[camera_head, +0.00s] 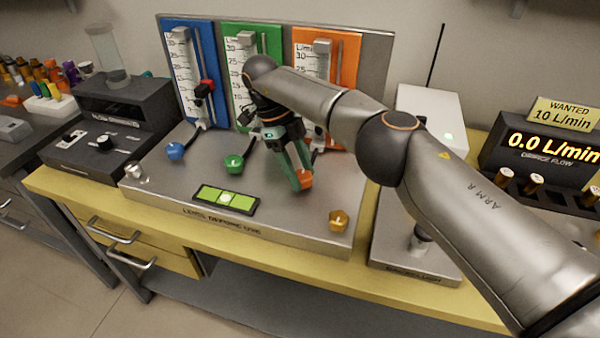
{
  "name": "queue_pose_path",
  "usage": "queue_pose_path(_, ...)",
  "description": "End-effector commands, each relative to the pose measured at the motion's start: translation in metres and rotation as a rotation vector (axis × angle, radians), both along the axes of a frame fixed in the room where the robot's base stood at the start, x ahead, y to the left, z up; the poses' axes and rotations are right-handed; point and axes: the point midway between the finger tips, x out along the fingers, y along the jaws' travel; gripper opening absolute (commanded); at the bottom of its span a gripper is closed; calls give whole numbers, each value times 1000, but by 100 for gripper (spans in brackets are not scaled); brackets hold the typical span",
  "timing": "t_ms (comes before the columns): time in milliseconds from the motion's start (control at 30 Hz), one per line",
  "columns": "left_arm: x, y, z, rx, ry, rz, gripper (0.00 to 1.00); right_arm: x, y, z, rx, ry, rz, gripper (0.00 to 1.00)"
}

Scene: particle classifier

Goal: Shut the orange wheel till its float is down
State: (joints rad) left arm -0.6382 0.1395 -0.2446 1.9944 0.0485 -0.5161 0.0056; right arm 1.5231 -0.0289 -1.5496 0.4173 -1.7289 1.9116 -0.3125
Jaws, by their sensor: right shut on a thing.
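The orange wheel (305,179) sits on the grey metal deck in front of the orange panel (345,48). My right gripper (302,172) reaches down from behind, its green fingers shut on the orange wheel. The orange panel carries a numbered scale (308,62) and an upright tube. A grey block (322,45) shows near the tube's top; I cannot tell whether it is a float or a fitting. My arm and gripper hide the panel's lower part, so no float can be made out there. My left gripper is not in view.
A blue wheel (176,151) and a green wheel (234,163) stand left of the orange one. A yellow knob (339,220) and a green level (226,199) are nearer the front. The flow display (548,148) at right reads 0.0 L/min, under a card (563,114) wanting 10 L/min.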

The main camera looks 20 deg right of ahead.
Motion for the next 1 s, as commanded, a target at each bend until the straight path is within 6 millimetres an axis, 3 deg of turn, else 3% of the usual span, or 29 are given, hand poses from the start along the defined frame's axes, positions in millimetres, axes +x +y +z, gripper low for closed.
queue_pose_path(300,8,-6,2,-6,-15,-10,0,1,-1,0,0,-2,-108,0)
queue_pose_path(800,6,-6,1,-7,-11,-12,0,1,-1,0,0,-2,-123,0)
queue_pose_path(833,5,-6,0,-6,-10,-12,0,1,-1,0,0,-2,-123,53)
queue_pose_path(1000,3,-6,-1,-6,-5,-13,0,1,-1,0,0,-1,-122,72)
